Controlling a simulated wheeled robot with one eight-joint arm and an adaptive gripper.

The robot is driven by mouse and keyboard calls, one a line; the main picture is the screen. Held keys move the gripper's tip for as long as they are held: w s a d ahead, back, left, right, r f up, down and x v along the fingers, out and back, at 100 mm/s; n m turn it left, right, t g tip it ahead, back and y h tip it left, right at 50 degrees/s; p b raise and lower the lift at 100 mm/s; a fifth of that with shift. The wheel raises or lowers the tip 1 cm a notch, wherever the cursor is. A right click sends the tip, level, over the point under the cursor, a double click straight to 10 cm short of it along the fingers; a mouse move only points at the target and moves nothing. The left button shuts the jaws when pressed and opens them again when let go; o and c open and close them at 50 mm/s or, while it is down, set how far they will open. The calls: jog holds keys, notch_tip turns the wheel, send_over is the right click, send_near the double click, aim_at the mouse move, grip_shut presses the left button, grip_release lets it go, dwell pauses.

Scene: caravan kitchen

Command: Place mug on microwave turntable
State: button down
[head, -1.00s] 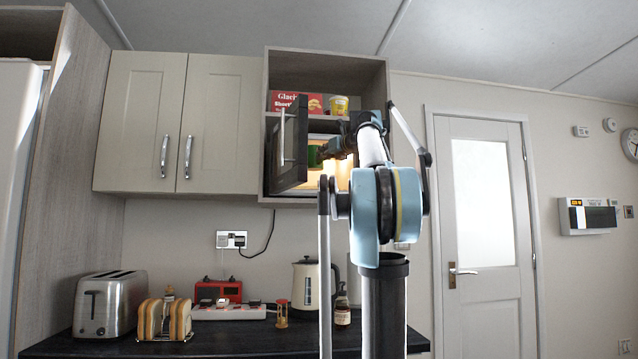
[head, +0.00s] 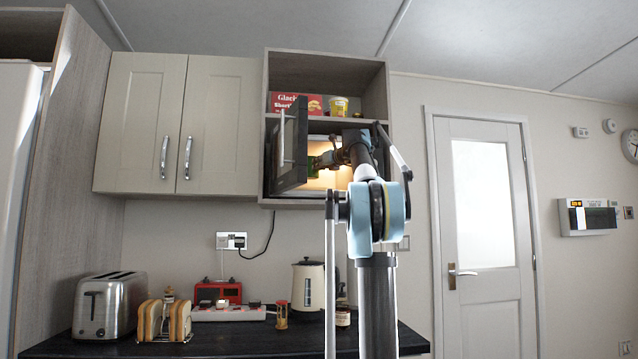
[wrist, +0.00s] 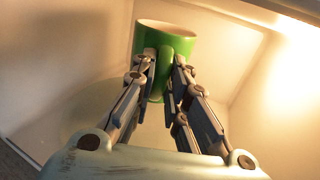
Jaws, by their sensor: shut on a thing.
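The green mug (wrist: 168,45) with a pale inside is upright between my fingertips in the wrist view. My gripper (wrist: 165,75) is shut on it. In the head view, a sliver of the mug (head: 311,166) shows inside the lit microwave, beside the open door; my gripper (head: 322,162) reaches in from the right. The microwave (head: 318,184) has a pale, warmly lit interior. The turntable (wrist: 82,118) shows only as a faint curved disc under the mug and fingers. Whether the mug's base touches it is hidden by my fingers.
The dark microwave door (head: 289,150) stands open on the left, close to my gripper. A shelf above holds a red box (head: 290,103) and a yellow tub (head: 339,106). The microwave's inner walls are close around the mug. A toaster and kettle (head: 308,290) stand on the counter below.

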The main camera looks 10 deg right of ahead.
aim_at(314, 177)
jog(key=shift+f, duration=2.65)
jog(key=shift+w+f, duration=0.2)
jog(key=shift+f, duration=0.05)
jog(key=c, duration=1.5)
grip_release()
jog(key=v, duration=1.2)
